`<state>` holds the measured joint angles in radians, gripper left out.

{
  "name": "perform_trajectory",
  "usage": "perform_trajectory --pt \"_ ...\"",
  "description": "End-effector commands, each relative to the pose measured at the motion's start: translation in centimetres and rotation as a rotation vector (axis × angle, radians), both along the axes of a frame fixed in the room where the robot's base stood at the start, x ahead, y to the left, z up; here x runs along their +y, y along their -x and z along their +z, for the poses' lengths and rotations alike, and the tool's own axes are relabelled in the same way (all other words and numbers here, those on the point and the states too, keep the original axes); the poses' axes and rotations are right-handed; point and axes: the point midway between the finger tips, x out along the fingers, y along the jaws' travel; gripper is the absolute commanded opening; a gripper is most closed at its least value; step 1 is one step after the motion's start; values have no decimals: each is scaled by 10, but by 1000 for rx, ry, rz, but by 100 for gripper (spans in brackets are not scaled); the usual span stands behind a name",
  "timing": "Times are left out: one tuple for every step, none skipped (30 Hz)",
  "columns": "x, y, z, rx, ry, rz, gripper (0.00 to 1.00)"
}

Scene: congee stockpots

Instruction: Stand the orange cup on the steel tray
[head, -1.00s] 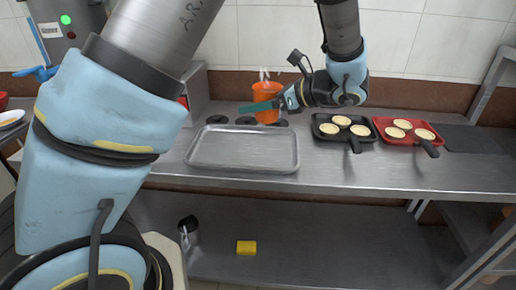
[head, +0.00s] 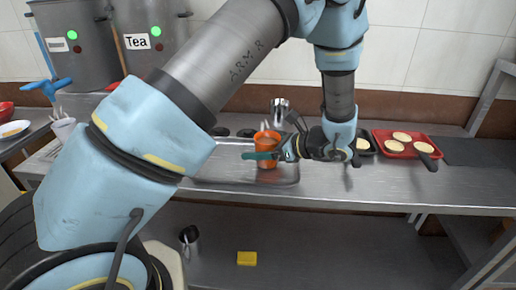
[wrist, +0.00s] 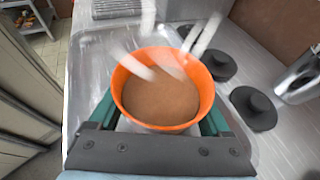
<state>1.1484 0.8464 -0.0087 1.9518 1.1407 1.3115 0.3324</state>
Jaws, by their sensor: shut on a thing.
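The orange cup (head: 267,137) is between the fingers of my gripper (head: 264,156), which is shut on it. The cup is roughly upright, over the steel tray (head: 225,182); I cannot tell whether its base touches the tray. In the wrist view the orange cup (wrist: 124,98) shows from above with a brown inside and several blurred white sticks rising from it. The teal fingers of my gripper (wrist: 160,122) lie on both sides of it. The steel tray (wrist: 88,62) shows below and to the left. My arm hides part of the tray in the head view.
Dark round lids (head: 246,133) lie behind the tray, with a steel canister (head: 280,108) near them. A red pan (head: 412,152) with pale rounds is at right; a black pan (head: 366,150) is partly hidden by my arm. Pots (head: 150,38) stand back left.

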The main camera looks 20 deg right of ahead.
Motion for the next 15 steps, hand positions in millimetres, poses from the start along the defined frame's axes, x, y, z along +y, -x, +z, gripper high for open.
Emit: perform_trajectory --pt "0 0 -1 -1 -1 0 12" --pt "0 0 -2 -1 -1 0 12" --pt "0 0 -3 -1 -1 0 12" --pt "0 0 -4 -1 -1 0 12" --pt "0 0 -3 0 0 0 85" --pt "0 0 -3 0 0 0 89" --pt "0 0 -3 0 0 0 93" --pt "0 0 -3 0 0 0 96" --pt "0 0 -3 0 0 0 100" --pt "0 0 -3 0 0 0 100" --pt "0 0 -3 0 0 0 100" --pt "0 0 -3 0 0 0 100" --pt "0 0 -3 0 0 0 100" --pt "0 0 -3 0 0 0 100" --pt "0 0 -2 0 0 0 100"
